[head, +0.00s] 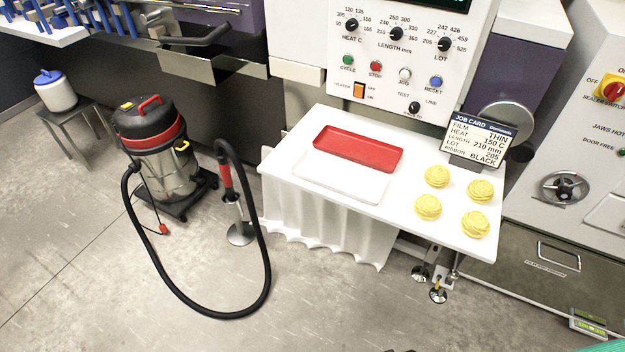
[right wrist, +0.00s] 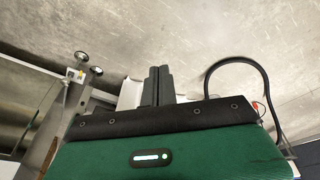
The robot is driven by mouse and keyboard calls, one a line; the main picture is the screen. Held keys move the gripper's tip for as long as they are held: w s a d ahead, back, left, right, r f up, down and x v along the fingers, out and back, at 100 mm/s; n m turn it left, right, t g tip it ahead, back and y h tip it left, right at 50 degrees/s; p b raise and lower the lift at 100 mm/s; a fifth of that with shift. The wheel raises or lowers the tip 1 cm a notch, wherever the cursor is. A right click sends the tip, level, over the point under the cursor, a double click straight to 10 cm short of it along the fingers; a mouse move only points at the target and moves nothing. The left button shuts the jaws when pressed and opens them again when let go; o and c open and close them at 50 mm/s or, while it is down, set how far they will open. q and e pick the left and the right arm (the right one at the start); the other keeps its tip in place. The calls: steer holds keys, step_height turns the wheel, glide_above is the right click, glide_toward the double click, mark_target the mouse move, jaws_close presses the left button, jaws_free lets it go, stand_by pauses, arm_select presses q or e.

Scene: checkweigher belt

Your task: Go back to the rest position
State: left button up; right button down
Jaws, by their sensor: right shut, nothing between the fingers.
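My right gripper (right wrist: 157,85) shows in the right wrist view. Its two dark fingers are together with nothing between them, over the grey floor and apart from any object. My left gripper is in neither view. In the head view a white table (head: 282,165) stands in front of the machine. A red tray (head: 358,149) lies on it, with a white tray or mat (head: 342,184) in front. Several yellow nests (head: 437,177) sit at the table's right side. No gripper is at them.
A vacuum cleaner (head: 150,130) stands on the left, its black hose (head: 222,316) looping across the floor. A job card (head: 476,140) stands at the table's back right. A control panel (head: 400,60) rises behind. The floor in front of the table is clear.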

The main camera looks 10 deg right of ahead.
steer(key=s+d+f, duration=0.2)
steer(key=s+f, duration=0.8)
steer(key=f, duration=0.1)
steer(key=s+d+f+g, duration=0.1)
steer(key=s+f, duration=0.9)
steer(key=f, duration=0.1)
steer(key=shift+d+f, duration=0.25)
steer(key=shift+d, duration=0.1)
steer(key=shift+s, duration=0.1)
